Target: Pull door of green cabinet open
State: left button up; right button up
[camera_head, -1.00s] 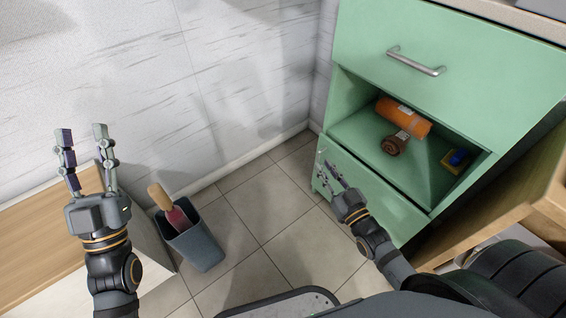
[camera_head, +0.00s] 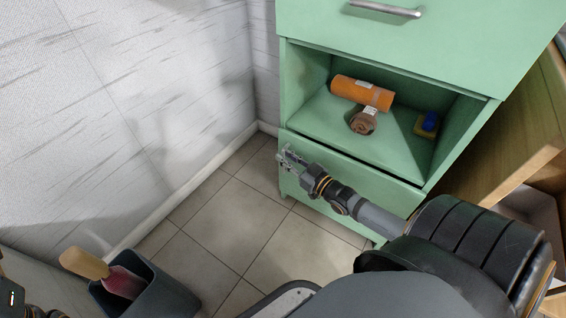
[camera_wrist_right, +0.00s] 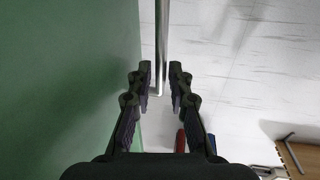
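The green cabinet (camera_head: 460,60) stands at the right in the head view. Its lower door (camera_head: 385,194) sits below an open shelf and looks closed. My right gripper (camera_head: 284,157) is at the door's left edge. In the right wrist view, the upright metal handle (camera_wrist_right: 162,40) runs between the tips of my right gripper (camera_wrist_right: 160,72). The fingers are open, with a gap visible on each side of the handle. The door's green face fills the left of that view. Only part of my left gripper's body (camera_head: 12,298) shows at the lower left; its fingers are out of frame.
An orange can (camera_head: 362,92), a brown round object (camera_head: 363,121) and a blue-and-yellow item (camera_head: 428,124) lie on the shelf. A dark bin (camera_head: 165,295) stands at the lower left. Wooden furniture (camera_head: 515,130) is at the right. Tiled floor (camera_head: 215,215) before the door is clear.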

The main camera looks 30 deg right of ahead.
jog(key=shift+w+a, duration=0.15)
jog(key=shift+w, duration=0.6)
grip_shut()
